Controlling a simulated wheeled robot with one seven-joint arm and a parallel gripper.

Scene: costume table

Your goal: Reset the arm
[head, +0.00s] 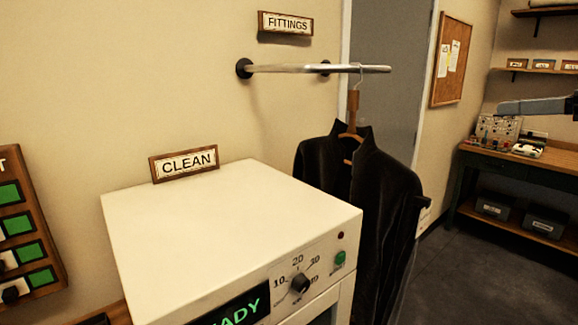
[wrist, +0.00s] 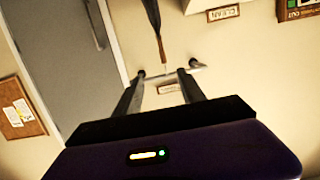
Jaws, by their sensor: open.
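My gripper (wrist: 161,74) shows in the wrist view with its two dark fingers apart and nothing visible held between them. The picture there is turned upside down. The metal wall rail (wrist: 172,76) shows beyond the fingertips; I cannot tell the exact distance. In the head view, no gripper fingers are visible. A black jacket (head: 385,190) hangs on a wooden hanger (head: 351,122) from the rail (head: 310,69). Part of the hanging jacket also shows at the top of the wrist view (wrist: 152,14).
A white machine (head: 200,210) with a dial stands in front of the jacket, with a CLEAN sign (head: 184,163) behind it. A FITTINGS sign (head: 286,23) is above the rail. A workbench (head: 510,160) with equipment stands at right. Open floor (head: 475,270) lies before it.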

